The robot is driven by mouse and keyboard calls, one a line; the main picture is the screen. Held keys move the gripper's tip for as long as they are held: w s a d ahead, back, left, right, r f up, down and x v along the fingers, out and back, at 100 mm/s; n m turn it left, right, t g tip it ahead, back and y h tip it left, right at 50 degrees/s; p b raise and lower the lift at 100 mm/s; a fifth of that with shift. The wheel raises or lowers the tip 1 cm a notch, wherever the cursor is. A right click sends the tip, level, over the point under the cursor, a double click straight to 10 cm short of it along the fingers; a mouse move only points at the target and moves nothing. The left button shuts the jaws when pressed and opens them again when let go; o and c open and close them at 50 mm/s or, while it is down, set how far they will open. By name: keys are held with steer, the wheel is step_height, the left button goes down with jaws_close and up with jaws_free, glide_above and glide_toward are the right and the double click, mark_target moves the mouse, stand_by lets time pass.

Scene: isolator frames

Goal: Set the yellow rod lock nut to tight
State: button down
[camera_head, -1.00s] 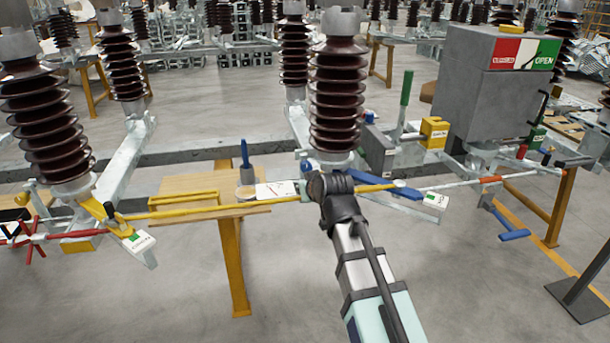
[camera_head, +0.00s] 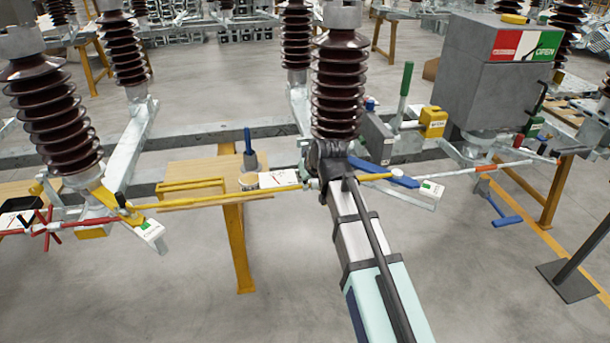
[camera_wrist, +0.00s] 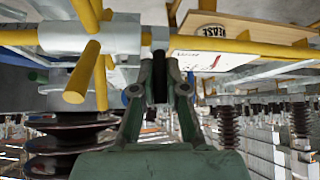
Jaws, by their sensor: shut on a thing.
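The yellow rod (camera_head: 200,200) runs across the frame's front, and it also crosses the wrist view (camera_wrist: 250,46). My gripper (camera_wrist: 160,58) is at the rod's middle. Its two fingers converge on a small grey nut-like piece (camera_wrist: 160,38) on the rod, beside a pale sleeve (camera_wrist: 120,36) with yellow cross handles (camera_wrist: 82,70). I take the piece to be the lock nut; the fingers partly cover it. In the head view my wrist hides the nut. A white card with dark and red marks (camera_head: 280,179) sits just left of my wrist; it shows in the wrist view (camera_wrist: 200,60).
A brown ribbed insulator (camera_head: 338,85) stands right behind my wrist. A blue handle (camera_head: 385,172) lies close on the right. A wooden board (camera_head: 190,173) with a blue-handled tool (camera_head: 250,150) is on the left. The grey box (camera_head: 495,75) stands further right.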

steer(key=c, duration=1.2)
jaws_free()
steer(key=shift+f, duration=0.1)
steer(key=v, duration=1.2)
steer(key=shift+a, duration=0.1)
